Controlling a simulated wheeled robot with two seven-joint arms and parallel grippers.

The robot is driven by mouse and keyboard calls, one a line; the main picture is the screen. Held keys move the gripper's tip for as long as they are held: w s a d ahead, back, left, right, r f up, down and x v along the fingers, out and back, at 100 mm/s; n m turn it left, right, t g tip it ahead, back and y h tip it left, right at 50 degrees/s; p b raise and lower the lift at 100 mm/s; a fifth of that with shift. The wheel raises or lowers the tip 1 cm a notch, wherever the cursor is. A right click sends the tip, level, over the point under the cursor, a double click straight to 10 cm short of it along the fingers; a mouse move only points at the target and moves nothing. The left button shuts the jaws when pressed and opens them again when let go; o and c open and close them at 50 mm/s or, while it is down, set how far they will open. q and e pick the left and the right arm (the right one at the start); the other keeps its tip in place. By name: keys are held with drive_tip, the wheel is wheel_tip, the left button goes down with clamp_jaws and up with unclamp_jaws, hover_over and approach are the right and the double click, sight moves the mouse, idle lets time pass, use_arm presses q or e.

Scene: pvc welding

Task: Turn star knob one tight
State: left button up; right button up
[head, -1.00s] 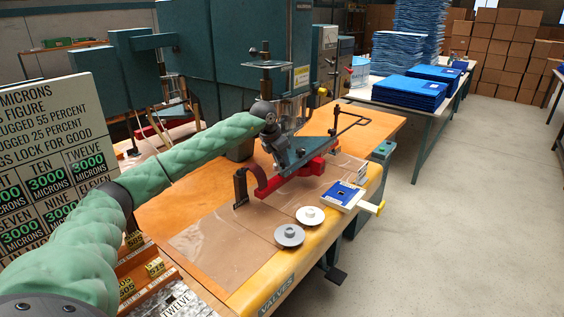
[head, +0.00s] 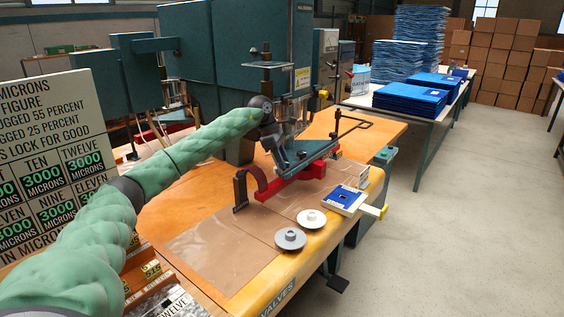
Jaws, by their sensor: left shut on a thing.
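My left arm reaches in from the left to the welding press, and my left gripper (head: 279,124) is at the teal and red tooling in front of the press column. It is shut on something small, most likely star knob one. The knob is hidden behind my wrist and the tooling, so its shape and how far it is turned do not show. A teal angled plate (head: 305,150) on a red base (head: 290,187) lies just below and to the right of the gripper. My right gripper is not in view.
A grey disc (head: 290,239) and a white disc (head: 311,219) lie on the front of the orange table (head: 190,212). A blue-and-white box (head: 344,199) is to their right. A dark curved bracket (head: 241,188) stands left of the red base. The floor at right is clear.

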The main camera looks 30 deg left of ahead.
use_arm(q)
drive_tip(key=shift+a+r+m, duration=0.1)
drive_tip(key=shift+m, duration=0.5)
drive_tip(key=shift+w+g, duration=0.1)
drive_tip(key=shift+g, duration=0.2)
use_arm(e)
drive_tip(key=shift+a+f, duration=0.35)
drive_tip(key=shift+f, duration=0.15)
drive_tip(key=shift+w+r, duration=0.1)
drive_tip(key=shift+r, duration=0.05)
use_arm(q)
drive_tip(key=o, duration=1)
drive_tip(key=s+a+r+b, duration=0.1)
drive_tip(key=a, duration=0.3)
drive_tip(key=s+a+r+b, duration=0.1)
drive_tip(key=a+r, duration=0.1)
drive_tip(key=a, duration=0.3)
drive_tip(key=s+a+r+b, duration=0.1)
drive_tip(key=a, duration=0.3)
drive_tip(key=shift+a+r, duration=0.25)
drive_tip(key=shift+a, duration=0.05)
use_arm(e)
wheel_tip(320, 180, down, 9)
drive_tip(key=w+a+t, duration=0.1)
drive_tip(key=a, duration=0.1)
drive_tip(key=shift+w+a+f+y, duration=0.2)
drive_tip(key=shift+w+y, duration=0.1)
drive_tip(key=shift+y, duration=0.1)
